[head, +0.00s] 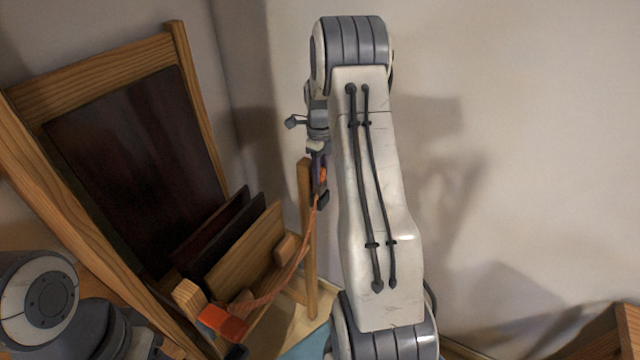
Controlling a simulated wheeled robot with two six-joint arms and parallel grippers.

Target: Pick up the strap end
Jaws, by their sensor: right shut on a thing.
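An orange strap (294,268) hangs in a slack curve beside the wooden stand. Its upper end is at my right gripper (321,188), which is shut on it beside the top of a wooden post. My right arm hides part of the space around this grip. Low down, the strap runs to a bright orange-red piece (222,322) by the stand's lower wooden parts. My left arm shows only in part at the lower left, and its gripper is not clearly in the picture.
A wooden frame with a dark panel (135,170) leans at the left. Dark and light boards (245,248) stand in front of it. The upright wooden post (307,240) is close to my right gripper. A wooden piece (625,325) is at the lower right. The wall behind is bare.

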